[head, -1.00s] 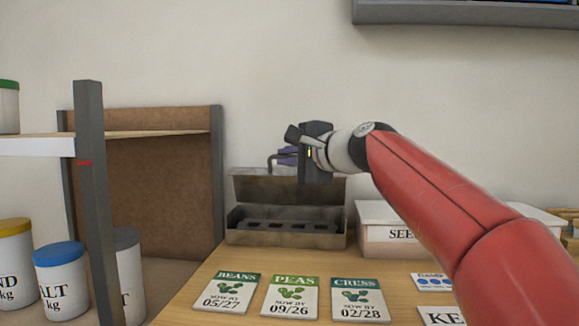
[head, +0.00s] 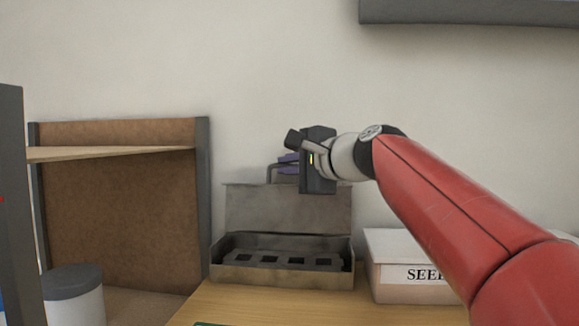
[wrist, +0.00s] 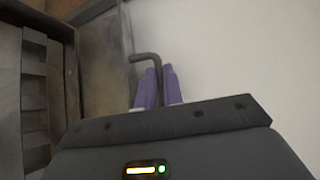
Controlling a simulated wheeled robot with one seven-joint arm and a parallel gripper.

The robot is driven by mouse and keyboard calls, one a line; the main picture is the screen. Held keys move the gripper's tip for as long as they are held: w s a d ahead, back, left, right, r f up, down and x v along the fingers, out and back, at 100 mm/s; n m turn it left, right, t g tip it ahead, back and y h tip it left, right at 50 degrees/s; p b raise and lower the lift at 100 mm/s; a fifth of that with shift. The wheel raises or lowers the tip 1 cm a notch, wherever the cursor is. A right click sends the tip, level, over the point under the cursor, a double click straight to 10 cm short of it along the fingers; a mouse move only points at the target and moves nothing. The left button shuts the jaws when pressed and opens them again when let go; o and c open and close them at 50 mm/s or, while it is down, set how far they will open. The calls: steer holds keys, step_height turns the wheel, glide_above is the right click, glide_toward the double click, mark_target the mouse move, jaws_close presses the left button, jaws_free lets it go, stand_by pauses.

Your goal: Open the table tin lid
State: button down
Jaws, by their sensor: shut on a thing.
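The table tin (head: 230,275) is a grey metal box on the wooden table, with a dark insert of several square holes inside. Its lid (head: 285,212) stands up at the back, close to upright, so the tin is open. My gripper (head: 288,163) is at the lid's top edge with its purple fingers shut on the lid's bent handle (head: 270,172). The wrist view shows the handle (wrist: 147,58) between the purple fingers (wrist: 158,88), with the lid (wrist: 103,65) and the tin (wrist: 35,100) to the left.
A box marked SEED (head: 395,255) stands right of the tin, under my arm. A shelf unit (head: 120,210) with a brown back panel is at left, with a grey-lidded tub (head: 75,290) below. A dark panel (head: 470,15) hangs on the wall, upper right.

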steer(key=shift+s+r, duration=0.25)
steer(key=shift+r, duration=0.4)
steer(key=c, duration=1.6)
jaws_free()
steer(key=shift+s, duration=0.1)
steer(key=shift+o, duration=0.4)
steer(key=shift+f, duration=0.15)
steer(key=shift+f, duration=0.1)
steer(key=b+v, duration=0.2)
steer(key=v, duration=0.5)
steer(key=shift+s+d, duration=0.25)
